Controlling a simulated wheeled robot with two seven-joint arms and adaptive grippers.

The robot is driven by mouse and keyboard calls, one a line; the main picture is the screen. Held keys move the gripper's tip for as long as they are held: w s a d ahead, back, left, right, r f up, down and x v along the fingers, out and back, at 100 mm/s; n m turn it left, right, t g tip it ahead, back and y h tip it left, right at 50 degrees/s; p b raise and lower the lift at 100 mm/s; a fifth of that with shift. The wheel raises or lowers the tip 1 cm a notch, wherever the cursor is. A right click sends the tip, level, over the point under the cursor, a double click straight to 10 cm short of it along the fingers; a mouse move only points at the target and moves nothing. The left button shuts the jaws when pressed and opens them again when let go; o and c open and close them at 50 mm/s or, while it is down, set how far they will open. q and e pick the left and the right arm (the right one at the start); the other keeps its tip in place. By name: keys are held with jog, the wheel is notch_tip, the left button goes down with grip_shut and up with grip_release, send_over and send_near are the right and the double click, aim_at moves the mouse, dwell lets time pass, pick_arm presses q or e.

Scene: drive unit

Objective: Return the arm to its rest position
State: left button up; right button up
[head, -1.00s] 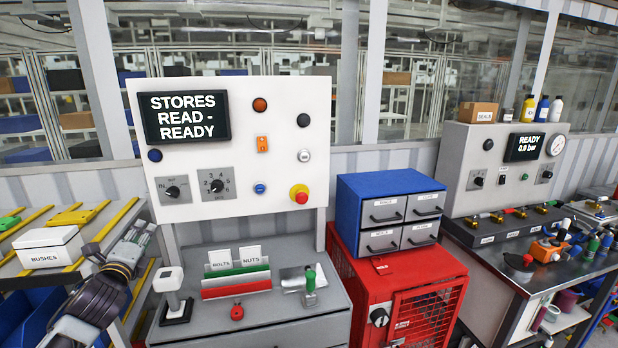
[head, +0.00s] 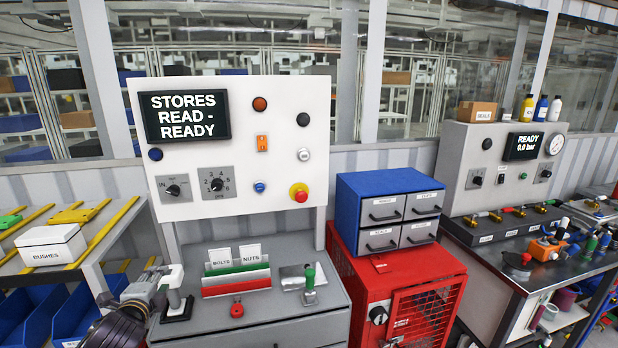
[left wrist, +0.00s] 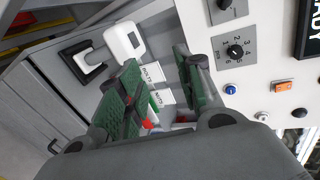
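My left gripper (head: 156,278) is low at the left in the head view, beside the white handheld device on its dark stand (head: 174,292). In the left wrist view my left gripper (left wrist: 158,75) shows two green-padded fingers standing apart, with nothing seen between them. Past the fingers are the bench top and the BOLTS and NUTS cards. My right gripper is in neither view.
The grey bench (head: 250,322) carries a red and green card rack (head: 236,282) and a red padlock (head: 237,309). The panel (head: 235,110) stands behind it. A white BUSHES box (head: 52,246) sits on the left shelf, above blue bins (head: 32,312).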

pick_arm(q)
jog(key=s+d+f+n+g+h, duration=0.2)
jog(key=s+d+f+n+g, duration=0.45)
jog(key=s+f, duration=0.6)
jog(key=s+d+f+n+g+h, duration=0.1)
jog(key=s+d+f+n+g, duration=0.1)
jog(key=s+d+f+n, duration=0.35)
jog(key=s+d+f+n+g+h, duration=0.1)
jog(key=s+d+f+n+g, duration=0.15)
jog(key=s+d, duration=0.45)
jog(key=s+a+f+g+b, duration=0.1)
jog(key=s+f, duration=0.1)
jog(key=f, duration=1.5)
jog(key=s+f, duration=0.2)
jog(key=f, duration=1.6)
jog(key=s+a+f, duration=0.2)
jog(key=s+f, duration=0.8)
jog(key=s, duration=0.1)
jog(key=s+a+f+g, duration=0.1)
jog(key=s+a+f, duration=0.1)
jog(key=s+f, duration=0.8)
jog(key=shift+s+a+m+b, duration=0.2)
jog(key=shift+s+m+b, duration=0.2)
jog(key=shift+s, duration=0.25)
